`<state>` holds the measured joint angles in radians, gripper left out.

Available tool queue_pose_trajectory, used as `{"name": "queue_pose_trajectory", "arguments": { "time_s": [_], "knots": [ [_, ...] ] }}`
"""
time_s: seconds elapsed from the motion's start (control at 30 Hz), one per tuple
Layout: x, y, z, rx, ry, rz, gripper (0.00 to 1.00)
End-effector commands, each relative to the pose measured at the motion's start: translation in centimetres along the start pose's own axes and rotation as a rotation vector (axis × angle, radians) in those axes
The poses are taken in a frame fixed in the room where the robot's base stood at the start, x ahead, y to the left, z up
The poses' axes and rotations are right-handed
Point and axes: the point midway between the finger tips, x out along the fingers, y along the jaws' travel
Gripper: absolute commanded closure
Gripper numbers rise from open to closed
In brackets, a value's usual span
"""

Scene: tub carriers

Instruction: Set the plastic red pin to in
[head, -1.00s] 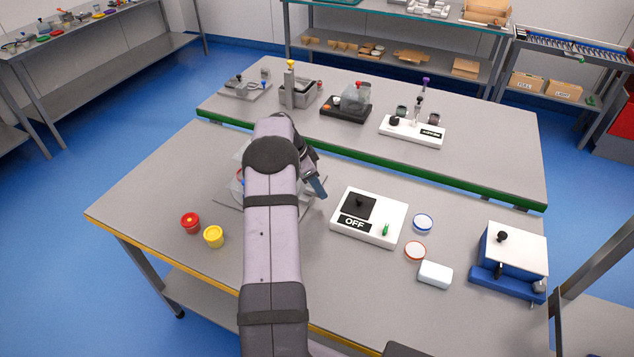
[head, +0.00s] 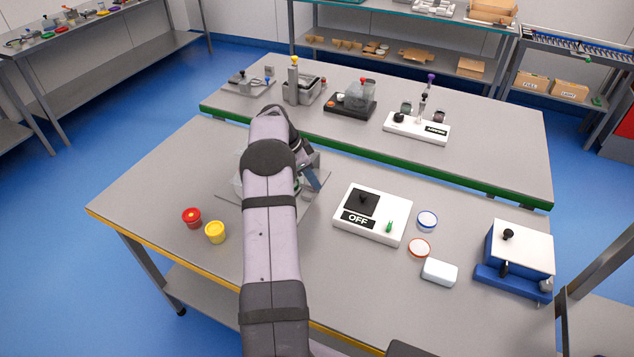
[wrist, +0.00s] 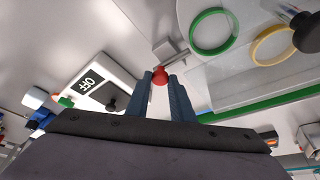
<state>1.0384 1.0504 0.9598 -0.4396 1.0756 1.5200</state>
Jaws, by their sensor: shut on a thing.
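In the wrist view the red pin (wrist: 160,76) shows as a round red knob between the tips of my gripper (wrist: 161,82), which is shut on it. A small grey block (wrist: 170,52) is right beside the knob. The rest of the pin is hidden, so I cannot tell its setting. In the head view my arm covers most of the fixture; its grey base plate (head: 228,198) shows at the sides. One blue finger of my gripper (head: 313,180) shows right of the arm.
A clear panel with a green ring (wrist: 212,12) and a yellow ring lies near the fingers. The table's front middle is clear.

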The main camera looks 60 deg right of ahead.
Motion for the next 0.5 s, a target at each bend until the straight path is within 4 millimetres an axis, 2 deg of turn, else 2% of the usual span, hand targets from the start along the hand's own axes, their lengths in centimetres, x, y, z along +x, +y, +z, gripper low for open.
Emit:
{"name": "queue_pose_trajectory", "arguments": {
  "time_s": [0.2, 0.23, 0.3, 0.5],
  "knots": [
    [-0.28, -0.35, 0.27, 0.000, -0.005, -0.011, 1.00],
    [-0.29, -0.37, 0.28, 0.000, -0.005, -0.011, 0.74],
    [-0.29, -0.38, 0.30, -0.001, -0.005, -0.012, 0.60],
    [-0.23, -0.33, 0.26, -0.001, -0.004, -0.010, 0.60]
  ]
}}
